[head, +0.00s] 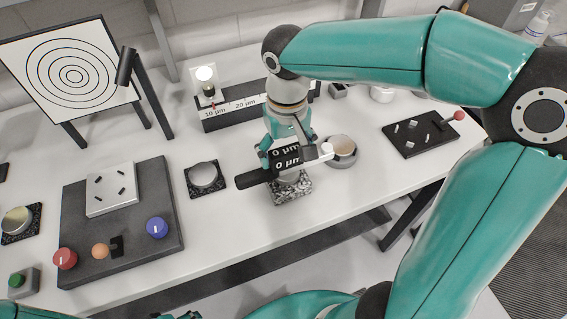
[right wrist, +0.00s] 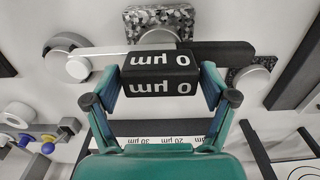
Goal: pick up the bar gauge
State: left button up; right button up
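The mirror is mostly hidden.
A black rack (head: 238,114) marked "10 µm" and "20 µm" stands behind. A round pale-topped dish (head: 341,151) is close on the right. A dark tray (head: 420,134) lies further right. A grey panel with coloured knobs (head: 142,220) and a target board (head: 68,75) are on the left.

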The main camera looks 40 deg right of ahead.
jog(key=c, duration=1)
jog(key=shift+r, duration=0.2)
